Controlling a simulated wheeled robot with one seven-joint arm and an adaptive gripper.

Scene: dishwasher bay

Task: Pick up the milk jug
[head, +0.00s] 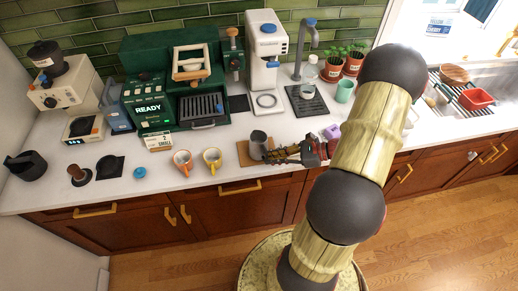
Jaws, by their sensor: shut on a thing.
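The milk jug (257,138) is a small grey metal pitcher in the middle of the counter in the head view. It looks upright, at the brown mat (246,158) near the counter's front edge. I cannot tell whether it rests on the mat or is slightly above it. My gripper (270,155) reaches in from the right, at the jug's right side, and is shut on it. The fingertips are small in this view, and the exact contact is hard to see.
An orange mug (183,162) and a yellow mug (212,160) stand left of the jug. A purple block (331,132) lies to the right. A blue-topped item (139,172) sits farther left.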

